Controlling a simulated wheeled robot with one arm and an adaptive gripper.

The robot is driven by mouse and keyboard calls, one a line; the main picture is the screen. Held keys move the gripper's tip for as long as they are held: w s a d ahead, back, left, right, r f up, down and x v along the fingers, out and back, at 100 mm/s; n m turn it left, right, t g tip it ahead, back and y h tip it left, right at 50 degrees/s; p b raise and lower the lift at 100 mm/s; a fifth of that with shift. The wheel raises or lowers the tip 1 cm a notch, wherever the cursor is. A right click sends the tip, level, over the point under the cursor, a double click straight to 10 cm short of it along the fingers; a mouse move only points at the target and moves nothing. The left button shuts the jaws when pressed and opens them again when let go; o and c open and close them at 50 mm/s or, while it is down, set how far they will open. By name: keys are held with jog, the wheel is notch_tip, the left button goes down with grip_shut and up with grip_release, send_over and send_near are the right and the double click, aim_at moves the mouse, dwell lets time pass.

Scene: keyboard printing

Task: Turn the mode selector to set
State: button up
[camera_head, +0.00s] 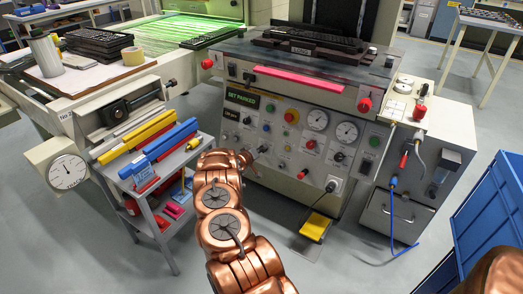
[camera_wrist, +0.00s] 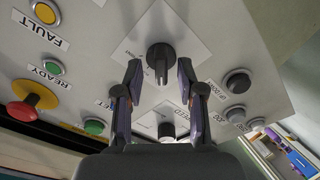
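A black selector knob (camera_wrist: 160,58) sits on a light square plate on the panel in the wrist view. Its raised grip ridge points down the picture. Its plate lettering is too small to read, so I cannot confirm its setting. My gripper (camera_wrist: 160,72) is open, with one finger on each side of this knob; I cannot tell whether either finger touches it. In the head view my copper arm reaches the control panel's left part, where my gripper (camera_head: 254,157) is small and partly hidden.
A red mushroom button (camera_wrist: 27,114), a green button (camera_wrist: 95,127) and dark buttons (camera_wrist: 238,81) flank the knobs. A blue crate (camera_head: 492,215) stands right.

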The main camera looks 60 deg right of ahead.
jog(key=v, duration=1.1)
dwell(0.3)
